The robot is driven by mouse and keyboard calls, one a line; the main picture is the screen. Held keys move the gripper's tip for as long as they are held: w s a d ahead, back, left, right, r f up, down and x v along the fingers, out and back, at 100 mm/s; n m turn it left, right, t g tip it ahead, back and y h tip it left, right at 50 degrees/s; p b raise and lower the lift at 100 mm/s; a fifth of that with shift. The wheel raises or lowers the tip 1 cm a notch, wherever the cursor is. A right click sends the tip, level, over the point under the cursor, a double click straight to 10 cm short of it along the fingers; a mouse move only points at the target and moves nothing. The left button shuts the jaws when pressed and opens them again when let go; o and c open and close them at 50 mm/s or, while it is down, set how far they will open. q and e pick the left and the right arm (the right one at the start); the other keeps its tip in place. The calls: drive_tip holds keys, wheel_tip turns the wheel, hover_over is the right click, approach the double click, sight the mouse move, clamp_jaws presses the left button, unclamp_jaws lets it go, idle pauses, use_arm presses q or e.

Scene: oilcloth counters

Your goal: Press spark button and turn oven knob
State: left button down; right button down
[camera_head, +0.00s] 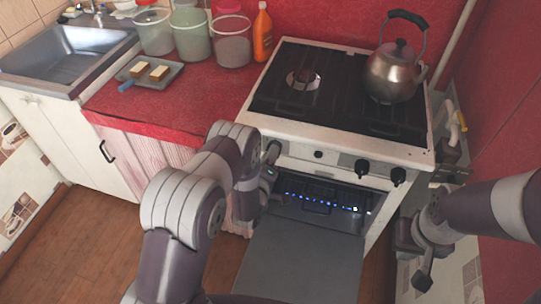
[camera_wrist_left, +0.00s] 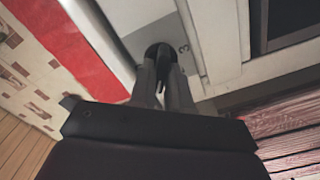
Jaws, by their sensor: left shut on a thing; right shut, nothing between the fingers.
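The white stove (camera_head: 338,148) has a front panel with a small black spark button (camera_head: 318,154) and two black knobs, one (camera_head: 362,167) left of the other (camera_head: 398,175). My left gripper (camera_head: 271,155) is at the left end of this panel. In the left wrist view its fingers (camera_wrist_left: 163,82) are shut on a black oven knob (camera_wrist_left: 162,54) beside a printed mark. My arm and gripper mostly hide that knob in the head view. A row of blue flames (camera_head: 320,201) shows inside the open oven. My right gripper (camera_head: 422,278) is shut and empty, low at the right.
The oven door (camera_head: 300,262) hangs open in front of the stove. A metal kettle (camera_head: 392,75) stands on the cooktop. The red counter (camera_head: 205,92) holds a tray (camera_head: 165,84), tubs and an orange bottle (camera_head: 262,35). Pipes (camera_head: 455,125) run right of the stove.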

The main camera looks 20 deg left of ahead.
use_arm(q)
drive_tip(key=shift+n, duration=0.5)
drive_tip(key=c, duration=1.2)
unclamp_jaws()
drive_tip(key=shift+o, duration=0.2)
drive_tip(key=s, duration=1.2)
drive_tip(key=shift+s+a, duration=0.25)
drive_tip(key=shift+s, duration=0.1)
